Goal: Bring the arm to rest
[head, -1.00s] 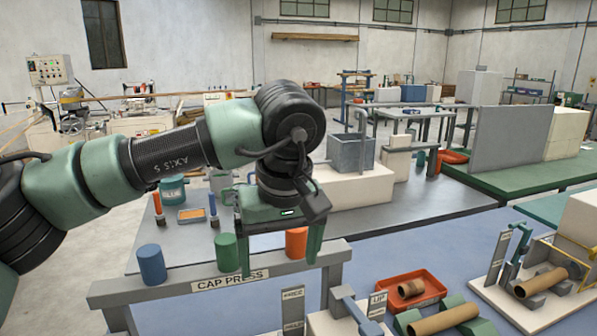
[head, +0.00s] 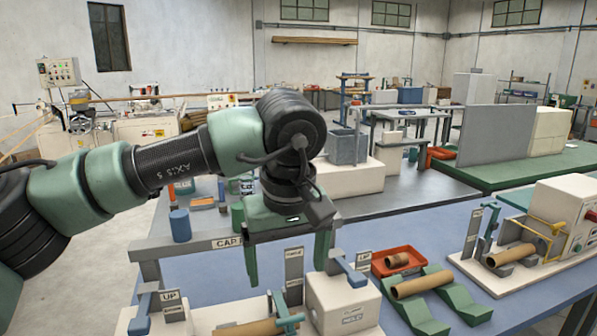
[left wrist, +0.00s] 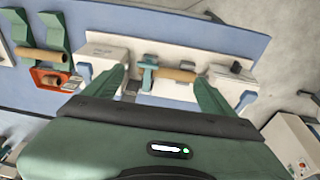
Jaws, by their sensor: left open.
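My left arm comes in from the left in the head view. Its green gripper (head: 290,268) points down with its two fingers apart and nothing between them. It hangs in front of the cap press table (head: 150,272), above the blue bench (head: 455,238). In the left wrist view the fingers (left wrist: 162,85) are also spread, with a white fixture and a cardboard tube (left wrist: 176,74) seen between and beyond them. I cannot tell the exact height of the fingertips over the fixtures. My right gripper is in neither view.
White fixtures with blue levers (head: 350,272) stand on the bench below the gripper. A red tray (head: 397,262) holds a short tube. A longer tube (head: 421,282) lies on green cradles. A machine with a yellow guard (head: 548,228) stands at the right.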

